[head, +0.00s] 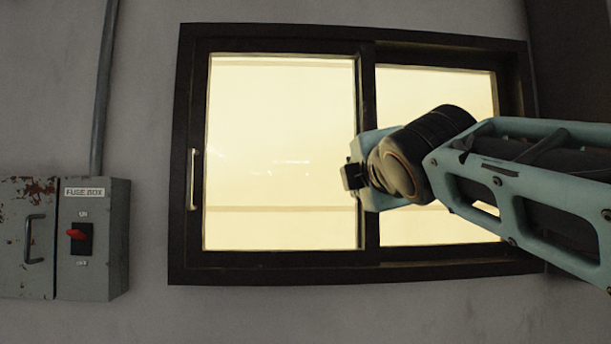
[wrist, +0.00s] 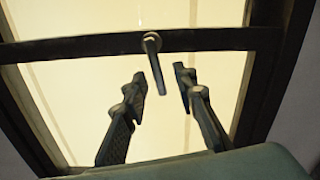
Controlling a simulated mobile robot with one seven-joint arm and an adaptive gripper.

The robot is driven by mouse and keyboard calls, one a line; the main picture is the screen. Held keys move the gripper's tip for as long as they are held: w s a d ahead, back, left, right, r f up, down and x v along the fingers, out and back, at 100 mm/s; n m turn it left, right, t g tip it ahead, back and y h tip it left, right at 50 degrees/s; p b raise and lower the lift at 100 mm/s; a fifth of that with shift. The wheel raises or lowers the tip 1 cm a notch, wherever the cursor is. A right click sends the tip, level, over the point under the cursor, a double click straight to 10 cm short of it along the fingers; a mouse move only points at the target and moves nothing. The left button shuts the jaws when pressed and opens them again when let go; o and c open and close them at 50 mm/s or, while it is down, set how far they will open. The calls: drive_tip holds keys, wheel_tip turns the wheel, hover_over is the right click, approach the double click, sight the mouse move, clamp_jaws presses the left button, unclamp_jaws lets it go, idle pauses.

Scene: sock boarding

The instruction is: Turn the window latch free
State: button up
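The window latch (wrist: 157,70) shows in the wrist view as a small grey lever with a round pivot on the dark middle bar of the window. It points along the picture toward my gripper, nearly square to the bar. My gripper (wrist: 169,78) is open, with one dark finger to each side of the lever's free end in the picture. I cannot tell whether the fingers reach deep enough to surround it, and no contact shows. In the head view my gripper (head: 352,176) is in front of the window's middle upright, and the latch is hidden behind it.
The sliding window (head: 285,260) has a dark frame and bright panes. A pale pull handle (head: 195,180) is on its left side. A grey fuse box (head: 115,240) with a red switch is on the wall at the left, with a pipe (head: 104,85) above it.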

drive_tip(key=shift+w, duration=0.95)
clamp_jaws()
drive_tip(key=shift+r+m, duration=0.25)
drive_tip(key=shift+m, duration=0.4)
drive_tip(key=shift+r+m, duration=0.25)
drive_tip(key=shift+m, duration=0.4)
unclamp_jaws()
